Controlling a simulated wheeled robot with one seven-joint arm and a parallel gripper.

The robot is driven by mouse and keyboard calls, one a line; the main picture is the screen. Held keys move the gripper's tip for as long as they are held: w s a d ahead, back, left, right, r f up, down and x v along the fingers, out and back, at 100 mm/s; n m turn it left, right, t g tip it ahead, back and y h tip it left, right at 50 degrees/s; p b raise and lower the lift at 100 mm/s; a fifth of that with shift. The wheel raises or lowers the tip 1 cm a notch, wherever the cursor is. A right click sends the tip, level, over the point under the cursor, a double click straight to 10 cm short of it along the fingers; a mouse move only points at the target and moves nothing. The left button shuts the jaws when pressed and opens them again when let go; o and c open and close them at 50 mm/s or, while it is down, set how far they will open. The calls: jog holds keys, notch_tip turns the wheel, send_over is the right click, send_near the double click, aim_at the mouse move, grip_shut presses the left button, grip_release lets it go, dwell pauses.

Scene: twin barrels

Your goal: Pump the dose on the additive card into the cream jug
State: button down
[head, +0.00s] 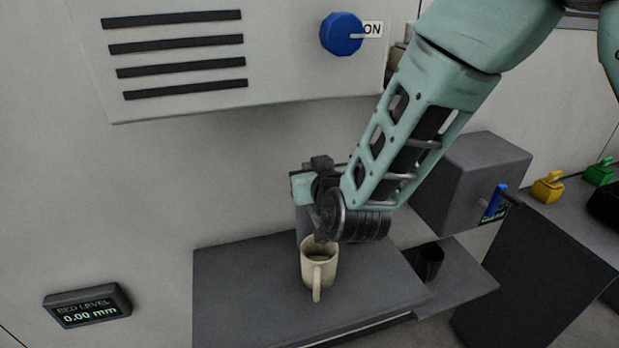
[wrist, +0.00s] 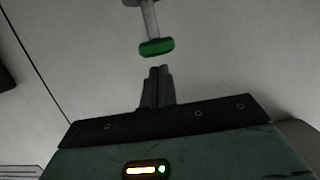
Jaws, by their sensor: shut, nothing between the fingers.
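The cream jug (head: 305,268) stands upright on a dark grey slab, its handle toward the front; some greenish contents show inside. My gripper (wrist: 160,70) is shut and empty, its fingertips just short of a green pad on a grey stem (wrist: 157,47) in the wrist view. A small gap shows between them in the picture; I cannot tell the true distance. In the head view my wrist is behind and above the jug, and my fingertips and the green pad are hidden. No additive card is readable in either view.
The dark slab (head: 235,290) juts from the wall. A panel with a blue knob (head: 341,34) marked ON hangs above. A display (head: 87,305) reads BED LEVEL 0.00 mm. At right are a grey box (head: 470,180), a dark cup (head: 429,262), and yellow (head: 547,187) and green (head: 598,172) items.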

jog(key=shift+b+v, duration=0.65)
jog(key=shift+v, duration=0.4)
jog(key=b+v, duration=0.1)
jog(key=v, duration=0.7)
jog(key=shift+r, duration=0.15)
jog(key=s+f+n+g+y, duration=0.1)
jog(key=s+f+n+g, duration=0.25)
jog(key=s+g, duration=0.65)
jog(key=s+d+g+h, duration=0.4)
jog(key=s+d, duration=0.6)
jog(key=s, duration=0.2)
jog(key=shift+s+f+n+g+h, duration=0.25)
jog(key=shift+f+n+g+h, duration=0.05)
jog(key=shift+f+n, duration=0.15)
